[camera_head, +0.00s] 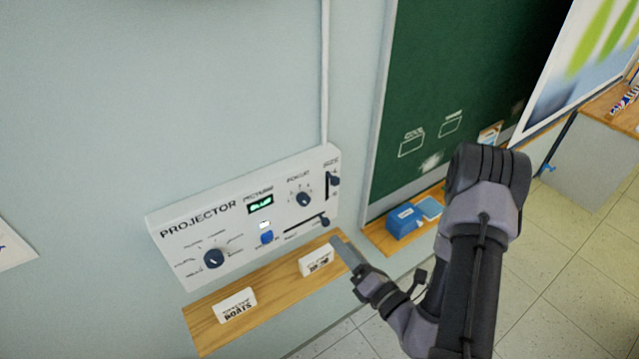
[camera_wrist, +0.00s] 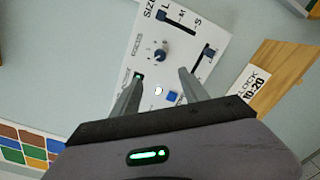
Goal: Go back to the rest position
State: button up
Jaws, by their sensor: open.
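My gripper (camera_head: 345,254) is in front of the lower right part of the projector panel, near the wooden shelf. In the wrist view my gripper (camera_wrist: 158,86) is open, with two grey fingers spread apart and nothing between them. The white projector panel (camera_head: 185,265) is on the wall, with knobs, sliders, a blue button (camera_head: 266,238) and a small lit green display (camera_head: 260,205). In the wrist view the panel (camera_wrist: 195,22) lies beyond the fingertips. The focus knob (camera_wrist: 160,55) shows there between and beyond them. I cannot tell whether a finger touches anything.
A wooden shelf (camera_head: 215,335) below the panel holds a white "BOATS" card (camera_head: 234,304) and another white card (camera_head: 316,261). A green chalkboard (camera_head: 455,80) is to the right, with a blue box (camera_head: 403,222) on its ledge. Open tiled floor (camera_head: 530,270) lies at the lower right.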

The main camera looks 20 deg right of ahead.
jog(key=s+a+n+g+y+b, duration=0.3)
jog(key=a+n+g+y+b, duration=0.3)
jog(key=a+n+y+b, duration=0.55)
jog(key=s+a+f+n+g+h+b, duration=0.3)
jog(key=s+a+f+n+g+b, duration=0.55)
jog(key=s+n+g+b, duration=0.5)
jog(key=s+d+f+n+t+h+b, duration=0.35)
jog(key=f+n+h+b, duration=0.45)
jog(key=f, duration=0.3)
jog(key=w+d+n+t+h+b, duration=0.3)
jog(key=d+n+t+b, duration=0.1)
jog(key=d+n+b, duration=0.2)
jog(key=shift+w+d+t+h, duration=0.15)
jog(key=shift+d+t+h, duration=0.25)
jog(key=shift+d, duration=0.4)
